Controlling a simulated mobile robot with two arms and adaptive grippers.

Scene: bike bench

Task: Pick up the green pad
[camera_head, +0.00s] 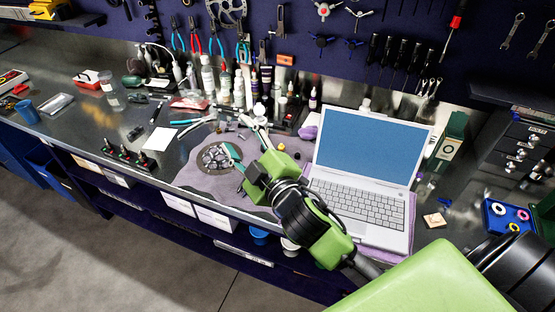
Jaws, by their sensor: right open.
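A small teal-green piece (231,151), which looks like the green pad, shows at the right side of a dark round dish (206,164). The dish lies on a grey-purple mat (190,177) and holds several small pale pieces. My right gripper (244,138) reaches in from the lower right, just right of the dish and close to the teal-green piece. It is open and seems to hold nothing. Its wrist hides part of the mat, and I cannot tell whether a finger touches the piece. My left gripper is out of view.
A laptop (367,150) stands open right of my arm. Bottles (208,76) crowd the back of the bench, below a wall of hanging tools. Dark small stands (125,153) and a blue cup (27,110) are at left. A blue tray (496,222) is at right.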

